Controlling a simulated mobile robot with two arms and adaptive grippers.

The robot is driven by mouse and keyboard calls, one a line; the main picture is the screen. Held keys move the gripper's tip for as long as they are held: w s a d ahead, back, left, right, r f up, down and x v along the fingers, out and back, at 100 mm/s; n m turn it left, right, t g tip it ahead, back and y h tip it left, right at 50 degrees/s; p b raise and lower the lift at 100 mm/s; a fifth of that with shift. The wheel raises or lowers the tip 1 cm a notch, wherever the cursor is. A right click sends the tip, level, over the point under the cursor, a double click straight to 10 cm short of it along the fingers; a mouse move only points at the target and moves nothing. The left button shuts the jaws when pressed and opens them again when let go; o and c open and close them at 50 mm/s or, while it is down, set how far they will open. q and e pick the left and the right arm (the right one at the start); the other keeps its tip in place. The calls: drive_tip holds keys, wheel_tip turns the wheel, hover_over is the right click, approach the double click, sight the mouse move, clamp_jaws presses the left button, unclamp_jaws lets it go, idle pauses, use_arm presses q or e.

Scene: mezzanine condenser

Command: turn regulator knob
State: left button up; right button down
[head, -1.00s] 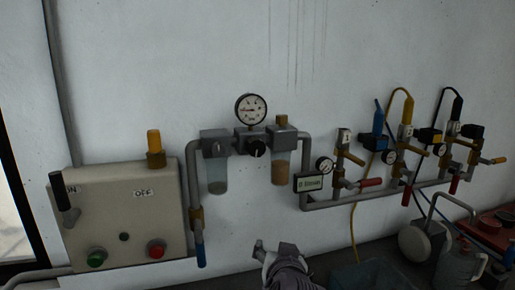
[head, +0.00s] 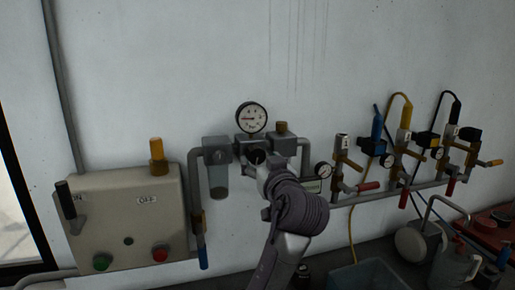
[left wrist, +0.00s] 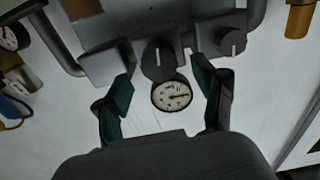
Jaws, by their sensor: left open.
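The black regulator knob (head: 256,156) sits on the grey regulator body below a round white pressure gauge (head: 252,117). My left gripper (head: 262,167) is in front of the regulator in the head view and covers part of the knob's surroundings. In the left wrist view the scene is upside down. There the knob (left wrist: 158,62) lies just ahead of the open fingers, roughly between their tips, with the gauge (left wrist: 172,94) between the fingers. I cannot tell whether a finger touches the knob. My right gripper is not in view.
A grey control box (head: 128,215) with green and red buttons is further left. A pipe with several valves (head: 400,150) runs right. A second dark knob (left wrist: 232,41) shows in the wrist view.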

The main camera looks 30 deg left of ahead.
sight(257, 156)
use_arm(q)
drive_tip(key=shift+p+x, duration=0.5)
drive_tip(key=shift+x, duration=1.25)
drive_tip(key=c, duration=1.1)
